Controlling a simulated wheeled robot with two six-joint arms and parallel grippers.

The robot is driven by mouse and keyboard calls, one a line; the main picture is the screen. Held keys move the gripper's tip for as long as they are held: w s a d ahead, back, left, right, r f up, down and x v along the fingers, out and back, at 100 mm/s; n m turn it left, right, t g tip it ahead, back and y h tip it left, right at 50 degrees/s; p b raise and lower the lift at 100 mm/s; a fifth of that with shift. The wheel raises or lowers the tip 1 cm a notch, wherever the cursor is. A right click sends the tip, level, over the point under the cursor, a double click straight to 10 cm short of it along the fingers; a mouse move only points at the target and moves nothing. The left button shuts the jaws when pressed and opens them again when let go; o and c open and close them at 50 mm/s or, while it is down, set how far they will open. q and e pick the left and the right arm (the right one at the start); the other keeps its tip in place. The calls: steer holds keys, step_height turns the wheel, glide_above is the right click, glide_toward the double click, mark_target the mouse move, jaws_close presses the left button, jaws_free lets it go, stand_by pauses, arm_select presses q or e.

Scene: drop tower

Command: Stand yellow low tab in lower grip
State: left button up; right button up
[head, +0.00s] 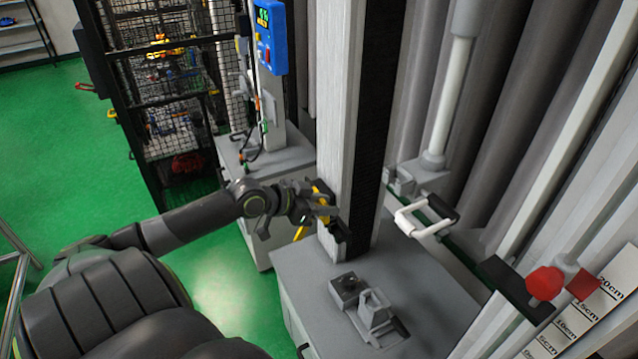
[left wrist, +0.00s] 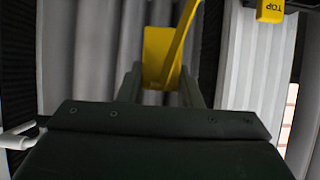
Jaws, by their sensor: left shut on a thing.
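My left gripper (head: 316,206) is beside the tall grey column, above the left edge of the grey base. It is shut on a yellow tab, which shows between its fingers in the left wrist view (left wrist: 157,55). The tab has a flat plate and a slanting bar. In the head view, yellow shows at the fingers and just below them; the fingers partly hide it. A grey clamp-like fixture (head: 375,308) with a dark block (head: 347,286) stands on the base, lower and to the right of the gripper. I cannot tell for sure that it is the lower grip.
The column (head: 345,110) rises close to the gripper. A black part (head: 338,232) is on it near the fingertips. A yellow block marked TOP (left wrist: 270,10) shows at upper right. A white handle (head: 425,215) and red knob (head: 545,283) are on the right.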

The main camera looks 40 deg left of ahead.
arm_select(q)
steer(key=shift+s+d+p, duration=0.9)
steer(key=shift+d+p, duration=0.3)
steer(key=shift+d, duration=1.4)
steer(key=shift+w+d+f+b, duration=1.25)
steer(key=shift+d+f+b, duration=0.25)
steer(key=shift+f+b, duration=3.4)
steer(key=shift+w+d+f+b, duration=1.2)
steer(key=shift+d+f+b, duration=0.25)
steer(key=shift+f+b, duration=3.4)
steer(key=shift+w+d+f+b, duration=1.25)
steer(key=shift+d+f+b, duration=0.25)
steer(key=shift+f+b, duration=3.35)
steer(key=shift+f+p, duration=0.35)
steer(key=shift+p, duration=0.05)
steer(key=o, duration=1)
steer(key=shift+o, duration=0.2)
